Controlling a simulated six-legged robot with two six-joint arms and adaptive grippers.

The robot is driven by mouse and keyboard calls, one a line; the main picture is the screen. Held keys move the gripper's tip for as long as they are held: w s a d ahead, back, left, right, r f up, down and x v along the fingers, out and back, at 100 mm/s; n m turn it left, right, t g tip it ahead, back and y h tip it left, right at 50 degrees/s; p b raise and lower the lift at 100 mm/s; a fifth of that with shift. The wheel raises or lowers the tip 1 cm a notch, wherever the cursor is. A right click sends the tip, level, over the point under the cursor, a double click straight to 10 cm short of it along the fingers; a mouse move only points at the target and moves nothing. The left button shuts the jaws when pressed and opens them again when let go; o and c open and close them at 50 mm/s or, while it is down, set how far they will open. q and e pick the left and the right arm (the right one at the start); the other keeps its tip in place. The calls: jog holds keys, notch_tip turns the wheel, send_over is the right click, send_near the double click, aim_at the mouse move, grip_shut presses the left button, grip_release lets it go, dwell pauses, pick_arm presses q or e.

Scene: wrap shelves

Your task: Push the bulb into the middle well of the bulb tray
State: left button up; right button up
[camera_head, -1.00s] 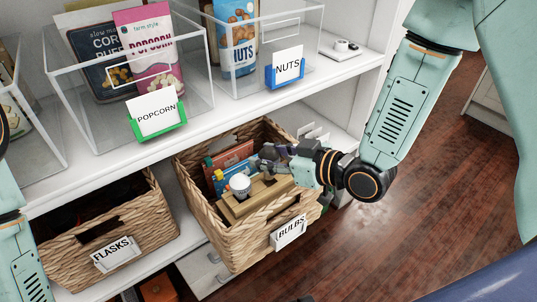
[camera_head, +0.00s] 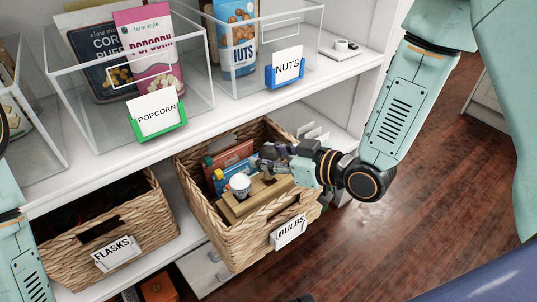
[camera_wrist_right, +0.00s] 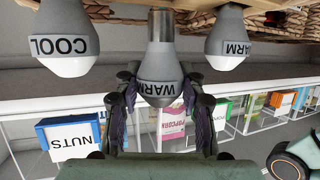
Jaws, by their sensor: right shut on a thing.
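The wooden bulb tray (camera_head: 232,211) sits inside the basket labelled BULBS. One white-and-grey bulb (camera_head: 240,184) stands at its near left end. My right gripper (camera_head: 268,160) is over the tray; the right wrist view, which looks upside down, shows it (camera_wrist_right: 160,92) shut on a grey bulb marked WARM (camera_wrist_right: 161,75). That bulb's metal base shows as a bare stem towards the tray. On either side are a bulb marked COOL (camera_wrist_right: 65,42) and another marked WARM (camera_wrist_right: 228,40), each with its base hidden. The middle well cannot be made out. My left gripper is out of view.
The woven BULBS basket (camera_head: 240,248) surrounds the tray, with several boxes (camera_head: 232,157) behind it. A FLASKS basket (camera_head: 150,235) stands to the left. The white shelf (camera_head: 220,128) above carries clear POPCORN and NUTS bins. Open wooden floor (camera_head: 400,245) lies to the right.

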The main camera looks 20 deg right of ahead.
aim_at(290, 192)
jog(key=shift+f+b, duration=1)
jog(key=shift+f, duration=0.6)
dwell(0.4)
jog(key=o, duration=1.1)
jog(key=shift+d, duration=0.1)
jog(key=shift+v, duration=3)
jog(key=shift+s+d+r, duration=0.25)
jog(key=shift+s+d, duration=0.05)
jog(key=shift+s, duration=0.25)
